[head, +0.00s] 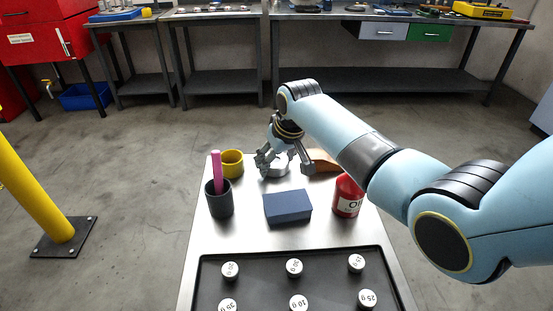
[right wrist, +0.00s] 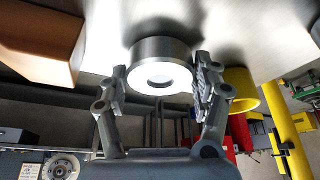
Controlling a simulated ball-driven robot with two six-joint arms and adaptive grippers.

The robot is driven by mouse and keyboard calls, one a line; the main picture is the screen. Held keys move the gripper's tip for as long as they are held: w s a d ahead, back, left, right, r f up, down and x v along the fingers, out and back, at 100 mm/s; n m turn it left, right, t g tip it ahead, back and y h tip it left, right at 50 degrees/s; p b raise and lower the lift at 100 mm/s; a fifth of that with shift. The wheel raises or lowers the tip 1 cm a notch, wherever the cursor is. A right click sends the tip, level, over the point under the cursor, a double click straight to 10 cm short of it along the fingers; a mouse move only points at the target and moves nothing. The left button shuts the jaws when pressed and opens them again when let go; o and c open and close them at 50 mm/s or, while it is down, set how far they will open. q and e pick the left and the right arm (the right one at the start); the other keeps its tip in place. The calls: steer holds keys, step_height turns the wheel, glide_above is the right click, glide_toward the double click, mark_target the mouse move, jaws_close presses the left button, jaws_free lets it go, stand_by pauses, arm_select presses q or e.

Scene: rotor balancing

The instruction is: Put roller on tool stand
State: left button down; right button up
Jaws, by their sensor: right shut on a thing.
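My right gripper (head: 283,167) is over the far part of the metal-topped table (head: 240,240). It is shut on a round silver piece (head: 274,171), which I take to be the roller. In the right wrist view this piece (right wrist: 160,49) is a short metal cylinder with a pale face and a hole in it. It lies between the two fingers of the gripper (right wrist: 161,75), close to the metal surface; I cannot tell if it touches it. No item is clearly marked as the tool stand; the table may be it. My left gripper is not in view.
A yellow cup (head: 232,167) stands left of the gripper, an orange-brown block (head: 322,157) right. Nearer are a dark cup (head: 219,204) with a magenta stick (head: 216,170), a blue box (head: 288,208) and a red can (head: 346,199). A dark tray (head: 262,272) holds several labelled weights.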

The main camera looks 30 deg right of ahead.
steer(key=o, duration=1.7)
steer(key=p+v, duration=0.2)
steer(key=v, duration=1)
